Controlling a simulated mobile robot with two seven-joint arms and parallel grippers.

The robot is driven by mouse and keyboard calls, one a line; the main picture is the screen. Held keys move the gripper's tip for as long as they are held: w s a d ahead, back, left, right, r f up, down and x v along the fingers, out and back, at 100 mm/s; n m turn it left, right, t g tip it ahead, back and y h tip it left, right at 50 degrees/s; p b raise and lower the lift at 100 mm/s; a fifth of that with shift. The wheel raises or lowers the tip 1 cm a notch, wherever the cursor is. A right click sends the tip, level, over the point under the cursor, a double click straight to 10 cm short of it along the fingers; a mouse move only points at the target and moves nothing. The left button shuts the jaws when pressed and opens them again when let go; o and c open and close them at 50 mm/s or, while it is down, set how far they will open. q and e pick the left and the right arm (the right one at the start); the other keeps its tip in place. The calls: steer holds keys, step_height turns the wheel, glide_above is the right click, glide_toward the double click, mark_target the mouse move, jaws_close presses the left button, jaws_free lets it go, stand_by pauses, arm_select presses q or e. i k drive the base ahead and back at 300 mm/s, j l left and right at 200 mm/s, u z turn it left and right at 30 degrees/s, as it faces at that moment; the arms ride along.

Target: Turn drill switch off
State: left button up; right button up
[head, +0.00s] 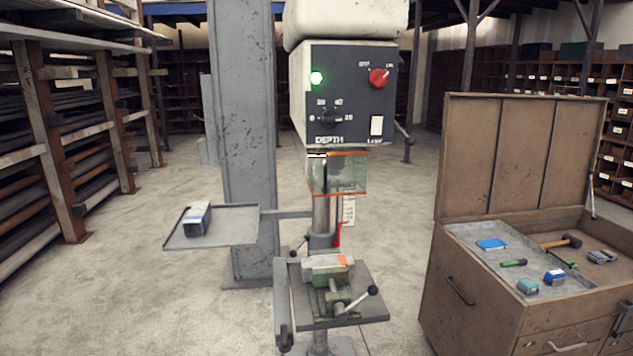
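The drill press stands in the middle of the head view, with a dark control panel (346,98) on its head. A red rotary switch (378,77) sits at the panel's upper right, with small labels above it that are too small to read surely. A green light (316,77) at the upper left is lit. A depth dial (329,117) is below the light, and a white rocker switch (376,126) is at the lower right. Neither of my grippers is in view.
A clear guard (338,174) with orange edges hangs below the panel. A vise (333,279) sits on the drill table. A side tray (238,228) holds a small box. An open tool chest (455,290) stands right, stocked shelves (60,110) left. Floor between is clear.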

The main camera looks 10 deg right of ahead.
mark_target(377, 78)
steer(key=i+l, duration=0.15)
steer(key=l, duration=0.2)
steer(key=i+l, duration=0.1)
steer(key=l, duration=0.3)
steer(key=i+l, duration=0.15)
steer(key=l, duration=0.2)
steer(key=i+l, duration=0.15)
steer(key=l, duration=0.25)
steer(key=i+l+u, duration=0.1)
steer(key=l, duration=0.25)
steer(key=i+l, duration=0.15)
steer(key=l, duration=0.2)
steer(key=i+l, duration=0.1)
steer(key=l, duration=0.3)
steer(key=i+l, duration=0.1)
steer(key=l, duration=0.3)
